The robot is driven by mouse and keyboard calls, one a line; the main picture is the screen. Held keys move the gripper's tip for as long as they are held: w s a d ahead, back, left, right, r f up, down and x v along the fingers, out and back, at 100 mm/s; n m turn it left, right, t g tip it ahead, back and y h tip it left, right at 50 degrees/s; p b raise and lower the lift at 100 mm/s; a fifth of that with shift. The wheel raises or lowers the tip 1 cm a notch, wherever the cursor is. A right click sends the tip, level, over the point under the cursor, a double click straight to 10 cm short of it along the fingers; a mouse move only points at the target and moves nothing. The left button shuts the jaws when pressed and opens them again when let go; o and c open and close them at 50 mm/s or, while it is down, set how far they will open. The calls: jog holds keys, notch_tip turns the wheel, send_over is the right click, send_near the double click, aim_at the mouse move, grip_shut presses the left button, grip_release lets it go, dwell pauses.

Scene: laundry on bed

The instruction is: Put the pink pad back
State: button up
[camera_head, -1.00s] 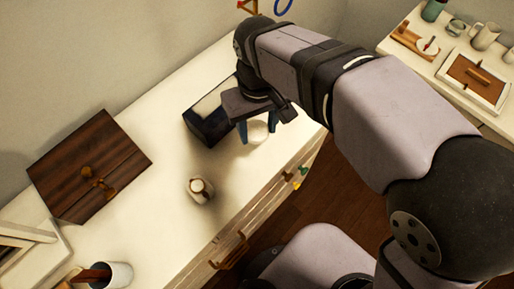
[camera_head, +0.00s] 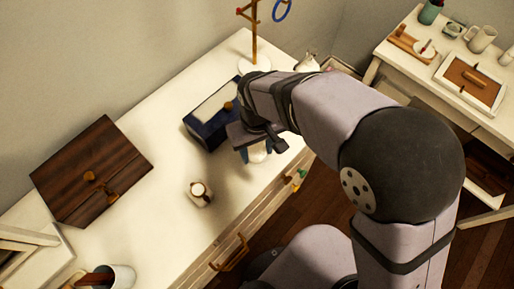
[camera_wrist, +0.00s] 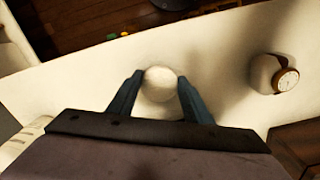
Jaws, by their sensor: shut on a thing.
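My gripper (camera_head: 256,152) is over the white dresser top, to the right of the dark blue box. In the wrist view its two blue fingers (camera_wrist: 160,79) are shut on a pale round pad (camera_wrist: 158,88), one finger on each side. The pad also shows in the head view (camera_head: 258,154), partly covered by the gripper. It looks whitish in this light, and I see no clear pink. Whether it touches the dresser top I cannot tell.
The dark blue box (camera_head: 208,137) with a pale top stands behind my gripper. A small watch on a round holder (camera_head: 199,194) stands in front to the left. A dark wooden box (camera_head: 75,190) lies farther left. A stand (camera_head: 254,63) rises at the back.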

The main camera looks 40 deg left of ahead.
aim_at(257, 153)
jog(key=shift+f, duration=0.25)
jog(key=o, duration=0.9)
jog(key=shift+o, duration=0.2)
jog(key=shift+r, duration=0.1)
notch_tip(257, 153, up, 12)
jog(key=b, duration=0.1)
